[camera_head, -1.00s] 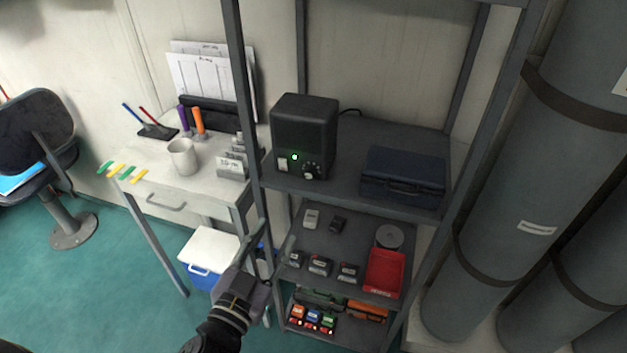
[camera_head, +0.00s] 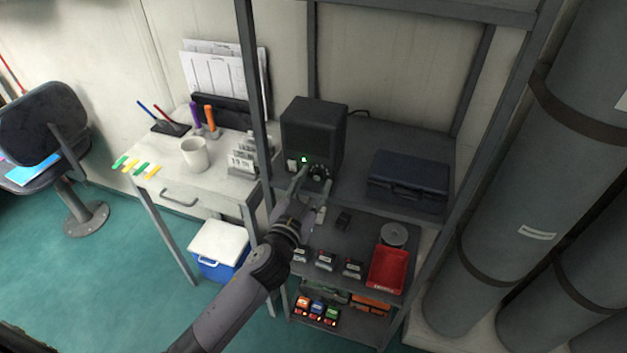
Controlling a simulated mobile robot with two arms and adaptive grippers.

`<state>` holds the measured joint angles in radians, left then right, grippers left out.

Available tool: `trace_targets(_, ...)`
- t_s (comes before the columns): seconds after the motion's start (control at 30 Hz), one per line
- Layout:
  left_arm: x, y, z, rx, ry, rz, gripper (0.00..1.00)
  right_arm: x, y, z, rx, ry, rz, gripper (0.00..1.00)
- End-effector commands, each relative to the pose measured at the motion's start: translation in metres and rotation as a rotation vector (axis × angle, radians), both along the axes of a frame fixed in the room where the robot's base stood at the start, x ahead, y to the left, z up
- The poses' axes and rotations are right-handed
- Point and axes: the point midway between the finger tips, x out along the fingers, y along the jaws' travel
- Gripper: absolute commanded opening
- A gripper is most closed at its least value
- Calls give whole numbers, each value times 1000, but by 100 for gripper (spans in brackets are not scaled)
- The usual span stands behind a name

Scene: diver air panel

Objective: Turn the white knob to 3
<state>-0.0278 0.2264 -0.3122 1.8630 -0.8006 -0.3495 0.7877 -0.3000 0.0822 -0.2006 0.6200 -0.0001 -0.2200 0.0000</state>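My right gripper is not in view.
A dark blue case (camera_head: 408,178) lies right of the box. The shelf posts (camera_head: 257,90) stand close to my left arm. The lower shelf holds a red tray (camera_head: 388,270) and small devices. A white desk (camera_head: 225,180) with a mug (camera_head: 194,154) is at left.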

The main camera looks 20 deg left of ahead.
Motion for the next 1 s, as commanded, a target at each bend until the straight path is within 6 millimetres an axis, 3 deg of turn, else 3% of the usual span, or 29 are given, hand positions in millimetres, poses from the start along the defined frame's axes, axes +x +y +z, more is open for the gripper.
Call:
trace_targets(0.33, 4, -1, 0, 0, -1, -1, 39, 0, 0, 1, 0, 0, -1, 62)
trace_targets(0.9, 3, -1, 0, 0, 0, -1, 1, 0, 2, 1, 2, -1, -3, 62)
trace_targets(1.0, 3, -1, 0, 0, 0, -1, 0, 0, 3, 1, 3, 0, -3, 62)
